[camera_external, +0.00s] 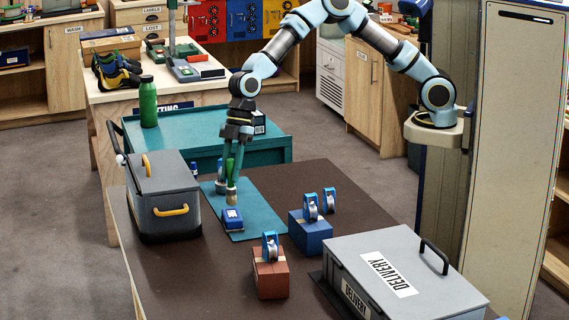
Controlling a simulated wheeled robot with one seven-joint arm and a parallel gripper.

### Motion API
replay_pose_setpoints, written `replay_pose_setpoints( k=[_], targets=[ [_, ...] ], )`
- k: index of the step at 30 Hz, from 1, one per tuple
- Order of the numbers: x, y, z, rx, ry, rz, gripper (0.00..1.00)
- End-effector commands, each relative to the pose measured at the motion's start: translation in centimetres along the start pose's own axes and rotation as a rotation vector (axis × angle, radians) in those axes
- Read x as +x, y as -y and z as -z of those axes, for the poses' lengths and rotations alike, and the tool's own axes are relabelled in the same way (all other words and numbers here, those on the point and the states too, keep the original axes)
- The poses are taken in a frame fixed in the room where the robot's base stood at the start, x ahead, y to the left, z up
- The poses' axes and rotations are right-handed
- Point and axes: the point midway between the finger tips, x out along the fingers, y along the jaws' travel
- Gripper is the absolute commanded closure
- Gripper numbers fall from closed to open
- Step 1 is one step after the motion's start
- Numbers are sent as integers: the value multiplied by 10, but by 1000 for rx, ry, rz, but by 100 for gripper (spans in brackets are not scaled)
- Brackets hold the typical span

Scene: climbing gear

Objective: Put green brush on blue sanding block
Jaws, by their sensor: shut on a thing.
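My gripper (228,183) points down over the teal mat (262,212) and is shut on the green brush (229,167). The brush is upright between the fingers, with its pale lower end (232,198) showing under the fingertips. The blue sanding block (232,219) lies on the mat, just in front of the brush in the picture. The brush's lower end appears a little behind and above the block; I cannot tell whether it touches the mat. The fingers partly hide the brush.
A grey toolbox (165,198) with yellow handles stands to the left. A grey delivery case (420,285) fills the front right. Dark table (200,285) is bare at front left.

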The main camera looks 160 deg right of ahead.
Motion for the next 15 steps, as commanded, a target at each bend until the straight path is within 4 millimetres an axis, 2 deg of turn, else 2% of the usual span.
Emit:
replay_pose_setpoints(
  k=[6,15],
  targets=[
    [24,0,-10,1,2,2,100],
    [27,0,-11,1,1,1,100]
  ],
)
